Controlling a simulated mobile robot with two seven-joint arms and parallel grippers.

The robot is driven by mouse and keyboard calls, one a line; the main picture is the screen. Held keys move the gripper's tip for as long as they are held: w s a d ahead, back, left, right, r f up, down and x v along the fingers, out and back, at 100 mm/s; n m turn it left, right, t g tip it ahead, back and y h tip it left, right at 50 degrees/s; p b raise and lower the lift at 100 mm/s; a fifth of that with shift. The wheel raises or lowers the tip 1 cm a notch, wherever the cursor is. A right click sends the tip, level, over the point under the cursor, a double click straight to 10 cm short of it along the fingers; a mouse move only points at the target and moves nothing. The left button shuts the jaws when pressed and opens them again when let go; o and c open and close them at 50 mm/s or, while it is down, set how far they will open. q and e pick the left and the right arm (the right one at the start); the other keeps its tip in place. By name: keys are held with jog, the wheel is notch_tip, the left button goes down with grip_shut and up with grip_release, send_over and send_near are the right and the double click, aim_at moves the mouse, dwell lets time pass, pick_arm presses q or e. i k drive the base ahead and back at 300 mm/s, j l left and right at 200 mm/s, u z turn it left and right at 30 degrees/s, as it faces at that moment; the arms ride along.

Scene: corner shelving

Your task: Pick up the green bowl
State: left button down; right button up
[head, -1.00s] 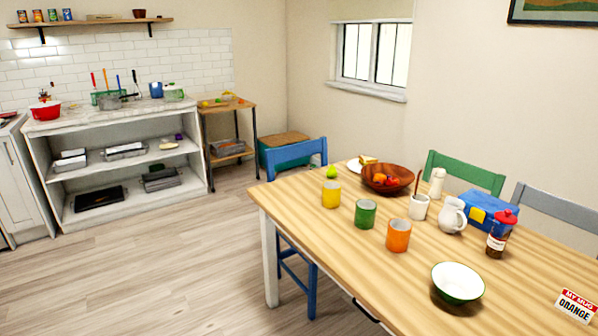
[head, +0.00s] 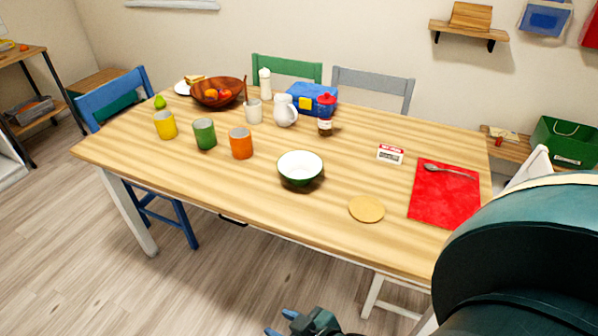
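The green bowl (head: 300,170) stands upright on the wooden table, near its front edge and about mid-table. It is white inside and green outside, and looks empty. My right gripper (head: 281,323) shows at the bottom edge of the head view, below and in front of the table, well apart from the bowl. Its two blue fingertips are apart with nothing between them. Part of it is cut off by the frame. My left gripper is not in view.
An orange mug (head: 241,143) stands left of the bowl, with green (head: 204,134) and yellow (head: 165,125) mugs farther left. A tan round coaster (head: 366,209), a small sign (head: 390,154) and a red mat (head: 445,193) with a spoon lie to the right. Table space around the bowl is clear.

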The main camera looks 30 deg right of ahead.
aim_at(300, 167)
jog(key=l+z, duration=0.1)
jog(key=z, duration=1.35)
